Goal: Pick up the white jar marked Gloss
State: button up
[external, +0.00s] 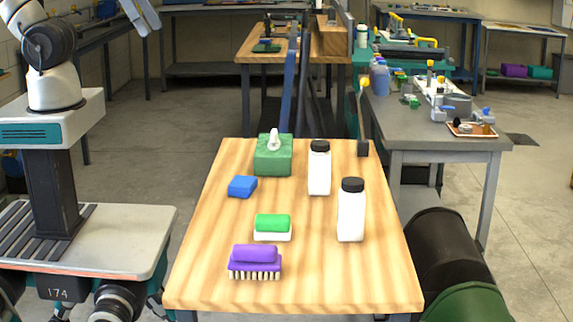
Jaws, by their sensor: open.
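Two white jars with black lids stand upright on the wooden table. One white jar (319,175) is farther back; the other white jar (351,215) is nearer and a little to the right. No lettering shows on either, so I cannot tell which is marked Gloss. My gripper (146,22) is at the top left edge of the external view, partly cut off. It is open and empty, well away from both jars.
On the wooden table (330,285) are a green tissue box (273,158), a blue block (242,187), a green-and-white sponge (273,225) and a purple brush (255,259). A grey bench (430,143) stands behind right. A dark bin (435,255) stands beside the table.

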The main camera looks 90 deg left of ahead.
jog(key=g+b, duration=0.1)
jog(key=b, duration=1.8)
send_over(312, 143)
jog(key=s, duration=0.4)
notch_tip(312, 143, down, 28)
jog(key=b+x, duration=0.1)
jog(key=x, duration=1)
jog(key=shift+s+d+f, duration=0.15)
jog(key=shift+d, duration=0.05)
jog(key=shift+a+b+x, duration=0.2)
jog(key=shift+b+x, duration=0.2)
jog(key=shift+x, duration=1.2)
jog(key=shift+a+b+x, duration=0.15)
jog(key=shift+b+x, duration=0.25)
jog(key=shift+x, duration=1.2)
jog(key=c, duration=1.5)
